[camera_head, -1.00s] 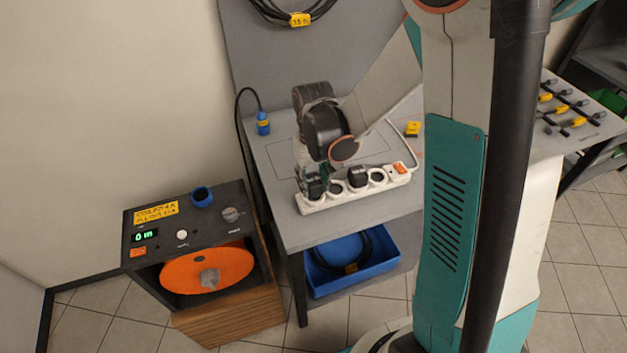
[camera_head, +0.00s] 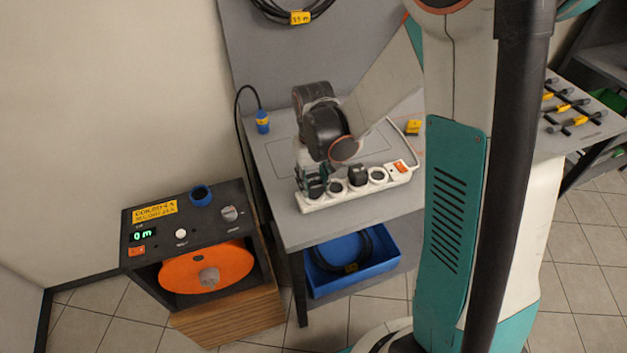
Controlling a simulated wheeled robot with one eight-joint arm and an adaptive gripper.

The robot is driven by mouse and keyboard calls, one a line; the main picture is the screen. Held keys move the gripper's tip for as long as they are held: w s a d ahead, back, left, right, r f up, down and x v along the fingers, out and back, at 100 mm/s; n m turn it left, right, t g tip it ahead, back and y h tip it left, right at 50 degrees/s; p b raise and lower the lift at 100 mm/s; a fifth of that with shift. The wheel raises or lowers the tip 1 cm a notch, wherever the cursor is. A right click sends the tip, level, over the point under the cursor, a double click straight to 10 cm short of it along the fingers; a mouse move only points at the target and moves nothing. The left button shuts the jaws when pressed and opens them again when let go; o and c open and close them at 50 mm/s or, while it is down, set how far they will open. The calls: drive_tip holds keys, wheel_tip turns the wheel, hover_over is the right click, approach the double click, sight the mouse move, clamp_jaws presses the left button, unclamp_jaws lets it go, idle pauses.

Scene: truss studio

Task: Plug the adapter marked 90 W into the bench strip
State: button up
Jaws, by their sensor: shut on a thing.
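The white bench strip (camera_head: 402,178) lies along the front of the grey table, with a row of round sockets and an orange switch at its right end. My gripper (camera_head: 311,178) points down at the strip's left end. It is shut on a dark adapter (camera_head: 316,190), mostly hidden by the fingers, which is at or just over the leftmost socket. I cannot tell whether it is fully seated. Another black adapter (camera_head: 357,174) stands in a middle socket. No 90 W marking is readable on either.
A blue connector (camera_head: 263,122) on a black cable stands at the table's back left. A yellow tag (camera_head: 413,127) lies at the right. A blue bin (camera_head: 385,262) with coiled cable is below. A cord reel box (camera_head: 150,250) stands at the left.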

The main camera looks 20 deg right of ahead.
drive_tip(key=shift+f+b, duration=0.4)
drive_tip(key=shift+f, duration=0.1)
drive_tip(key=o, duration=1.2)
drive_tip(key=shift+o, duration=0.3)
drive_tip(key=o, duration=0.5)
drive_tip(key=shift+r+p, duration=3)
drive_tip(key=shift+r, duration=1.55)
